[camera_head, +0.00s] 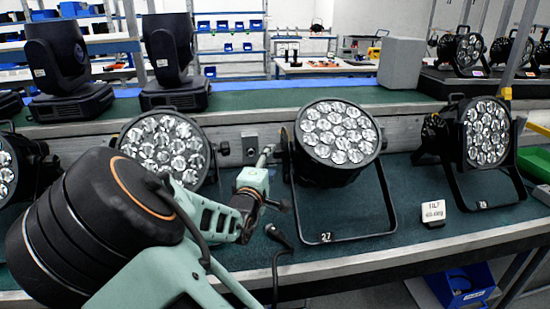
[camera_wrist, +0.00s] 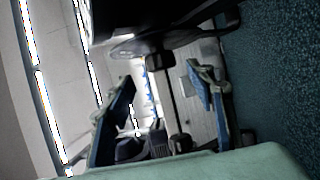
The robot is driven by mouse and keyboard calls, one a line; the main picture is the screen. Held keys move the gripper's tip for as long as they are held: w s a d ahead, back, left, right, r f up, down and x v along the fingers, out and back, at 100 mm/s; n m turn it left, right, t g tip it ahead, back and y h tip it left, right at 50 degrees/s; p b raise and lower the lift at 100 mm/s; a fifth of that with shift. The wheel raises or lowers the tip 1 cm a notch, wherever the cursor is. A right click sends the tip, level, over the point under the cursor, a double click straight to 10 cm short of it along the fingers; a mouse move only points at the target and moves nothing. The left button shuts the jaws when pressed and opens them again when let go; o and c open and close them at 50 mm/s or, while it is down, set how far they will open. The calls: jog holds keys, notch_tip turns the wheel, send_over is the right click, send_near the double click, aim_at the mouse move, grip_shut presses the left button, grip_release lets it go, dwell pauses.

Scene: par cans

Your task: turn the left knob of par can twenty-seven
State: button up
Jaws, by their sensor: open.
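Par can twenty-seven (camera_head: 340,140) is a black round lamp with many clear lenses, in a black yoke marked 27 (camera_head: 325,237) on the teal bench. My gripper (camera_head: 268,154) is at the lamp's left side, close to the yoke's left arm. The left knob is largely hidden by my gripper in the head view. In the wrist view my open gripper (camera_wrist: 160,78) has one blue-padded finger at each side. A small dark part, seemingly the knob (camera_wrist: 160,61), shows between and beyond the fingertips. I cannot tell whether they touch it.
Another par can (camera_head: 165,145) stands close at left, partly behind my arm; one marked 29 (camera_head: 487,132) stands at right. A small white sign (camera_head: 433,212) is between the right lamps. A black cable connector (camera_head: 279,236) lies in front of my gripper. Moving-head lights (camera_head: 173,65) stand behind.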

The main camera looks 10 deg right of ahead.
aim_at(275, 155)
jog(key=b+x, duration=0.1)
jog(key=x, duration=0.5)
jog(key=shift+w, duration=0.15)
jog(key=c, duration=1.2)
jog(key=shift+o, duration=0.2)
